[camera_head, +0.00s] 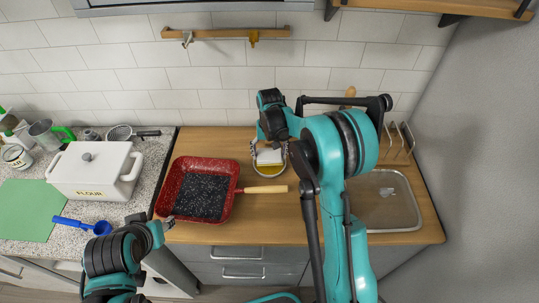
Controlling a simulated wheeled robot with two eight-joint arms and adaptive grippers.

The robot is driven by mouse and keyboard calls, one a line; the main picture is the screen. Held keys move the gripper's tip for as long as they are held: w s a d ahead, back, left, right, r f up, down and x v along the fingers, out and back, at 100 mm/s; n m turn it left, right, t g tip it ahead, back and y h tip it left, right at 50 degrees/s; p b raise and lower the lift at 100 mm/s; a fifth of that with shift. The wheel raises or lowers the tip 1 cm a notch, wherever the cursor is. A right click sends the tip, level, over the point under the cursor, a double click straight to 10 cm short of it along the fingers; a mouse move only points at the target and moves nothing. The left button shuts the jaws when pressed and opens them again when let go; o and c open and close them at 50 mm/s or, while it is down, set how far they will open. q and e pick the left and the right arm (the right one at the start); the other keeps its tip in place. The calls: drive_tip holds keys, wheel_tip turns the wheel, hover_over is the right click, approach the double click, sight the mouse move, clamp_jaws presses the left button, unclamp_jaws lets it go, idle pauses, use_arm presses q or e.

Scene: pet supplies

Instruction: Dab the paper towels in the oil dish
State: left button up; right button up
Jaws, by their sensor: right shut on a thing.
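The oil dish (268,171) is a small round dish with yellow oil, on the wooden counter to the right of the red pan. My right gripper (268,150) points down over the dish and is shut on the white paper towels (268,157). The towels are at the dish's opening; I cannot tell whether they touch the oil. The gripper and arm hide the far part of the dish. My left gripper (166,222) is low at the left, by the near left corner of the pan. Its fingers are too small to tell open from shut.
A red square pan (203,190) with a wooden handle (262,189) lies left of and in front of the dish. A white flour box (92,165), a blue scoop (85,224) and a green mat (28,208) are at the left. A metal tray (388,205) is at the right.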

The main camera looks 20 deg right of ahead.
sight(270, 154)
drive_tip(key=shift+r+p, duration=1.2)
drive_tip(key=shift+r, duration=1.15)
